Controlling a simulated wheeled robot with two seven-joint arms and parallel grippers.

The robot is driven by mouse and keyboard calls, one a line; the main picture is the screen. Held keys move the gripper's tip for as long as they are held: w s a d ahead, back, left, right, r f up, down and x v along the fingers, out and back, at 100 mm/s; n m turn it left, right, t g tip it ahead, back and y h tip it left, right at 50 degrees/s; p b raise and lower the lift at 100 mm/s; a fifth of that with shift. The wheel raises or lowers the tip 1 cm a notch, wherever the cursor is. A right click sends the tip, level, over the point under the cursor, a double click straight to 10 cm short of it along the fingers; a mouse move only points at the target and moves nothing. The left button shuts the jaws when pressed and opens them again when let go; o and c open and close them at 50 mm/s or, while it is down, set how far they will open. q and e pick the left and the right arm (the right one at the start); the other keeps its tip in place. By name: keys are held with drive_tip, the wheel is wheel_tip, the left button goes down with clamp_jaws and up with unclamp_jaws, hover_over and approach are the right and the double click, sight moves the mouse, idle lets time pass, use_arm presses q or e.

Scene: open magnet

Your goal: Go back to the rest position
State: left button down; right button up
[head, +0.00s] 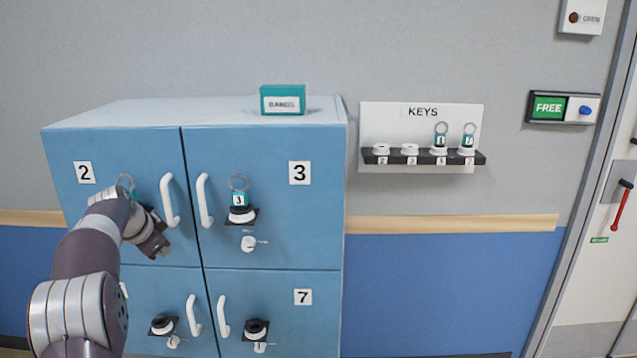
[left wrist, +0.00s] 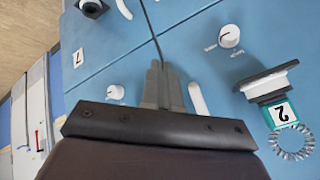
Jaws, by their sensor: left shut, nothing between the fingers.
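My left gripper (head: 154,241) is in front of the blue lockers, close to the door numbered 2 and left of its white handle (head: 170,201). In the left wrist view its fingers (left wrist: 162,84) are shut with nothing between them. A key with a teal tag marked 2 (left wrist: 282,112) sits in its holder beside the gripper, apart from the fingers. My right gripper is in neither view.
A key tagged 3 (head: 239,199) sits in the door numbered 3. A teal box (head: 283,100) stands on the lockers (head: 200,111). A key rack (head: 422,157) with two keys hangs on the wall. A door (head: 603,240) is at the far right.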

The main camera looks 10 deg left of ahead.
use_arm(q)
drive_tip(key=s+d+f+n+g, duration=0.4)
drive_tip(key=s+d+f+n, duration=0.45)
drive_tip(key=s+f, duration=0.4)
drive_tip(key=s+d+f+m+g, duration=0.1)
drive_tip(key=s+d+f, duration=0.1)
drive_tip(key=s+d, duration=0.6)
drive_tip(key=s+d+f+g, duration=0.1)
drive_tip(key=s+d, duration=0.8)
drive_tip(key=s, duration=0.3)
drive_tip(key=shift+s+d+f+m+h, duration=0.15)
drive_tip(key=shift+f+m+h, duration=0.15)
drive_tip(key=shift+f+m, duration=0.05)
